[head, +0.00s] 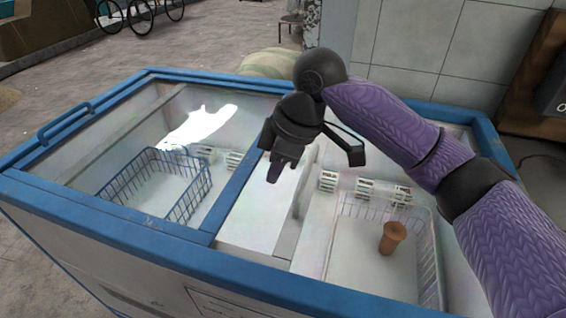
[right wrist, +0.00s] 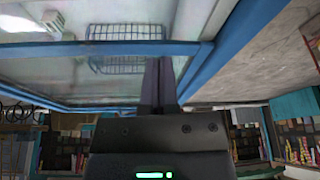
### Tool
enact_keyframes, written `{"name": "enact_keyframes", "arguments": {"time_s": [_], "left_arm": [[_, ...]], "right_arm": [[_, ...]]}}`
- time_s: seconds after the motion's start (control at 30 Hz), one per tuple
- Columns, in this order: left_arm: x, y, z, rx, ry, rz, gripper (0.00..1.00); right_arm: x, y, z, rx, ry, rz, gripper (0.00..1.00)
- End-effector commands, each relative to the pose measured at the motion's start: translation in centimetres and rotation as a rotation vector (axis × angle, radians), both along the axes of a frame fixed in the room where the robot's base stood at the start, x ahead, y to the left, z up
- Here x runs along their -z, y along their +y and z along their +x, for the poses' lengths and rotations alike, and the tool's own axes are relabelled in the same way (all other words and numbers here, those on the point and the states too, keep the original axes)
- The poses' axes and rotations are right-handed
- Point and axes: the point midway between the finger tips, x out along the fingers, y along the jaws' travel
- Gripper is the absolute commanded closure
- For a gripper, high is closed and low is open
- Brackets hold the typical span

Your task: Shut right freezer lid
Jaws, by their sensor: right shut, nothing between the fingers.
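The chest freezer (head: 140,228) has a blue rim and a glazed top. A blue crossbar (head: 235,190) divides the top into left and right parts. Glass with a bright reflection covers the left part, which has a blue handle (head: 66,122) at its far left. Whether glass covers the right part, I cannot tell. My right gripper (head: 273,176) is shut and empty, pointing down just right of the crossbar. In the right wrist view its fingers (right wrist: 158,78) overlap a blue frame edge; contact is unclear. My left gripper is out of view.
Inside the freezer are a blue wire basket (head: 155,187) on the left and a white basket (head: 436,262) on the right. A brown cup-shaped item (head: 392,238) is at the right basket. A tiled wall (head: 420,45) stands behind; open floor (head: 60,85) lies left.

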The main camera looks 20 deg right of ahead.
Motion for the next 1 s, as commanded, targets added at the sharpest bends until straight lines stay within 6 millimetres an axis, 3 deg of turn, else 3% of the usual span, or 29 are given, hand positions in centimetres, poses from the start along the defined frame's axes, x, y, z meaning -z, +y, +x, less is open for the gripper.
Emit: {"name": "enact_keyframes", "arguments": {"time_s": [0.03, 0.27, 0.53, 1.0], "left_arm": [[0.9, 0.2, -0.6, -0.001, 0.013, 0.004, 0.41], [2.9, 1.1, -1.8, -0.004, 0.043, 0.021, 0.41], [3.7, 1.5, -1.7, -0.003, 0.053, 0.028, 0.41], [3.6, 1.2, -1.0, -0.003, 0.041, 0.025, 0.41]], "right_arm": [[1.7, 0.4, 0.1, -0.001, 0.005, -0.001, 1.0], [6.4, 1.9, 0.8, -0.001, 0.004, 0.0, 1.0], [6.1, -1.4, -0.6, 0.001, 0.0, -0.001, 1.0], [5.7, -2.0, -0.8, 0.0, 0.0, -0.001, 1.0]]}}
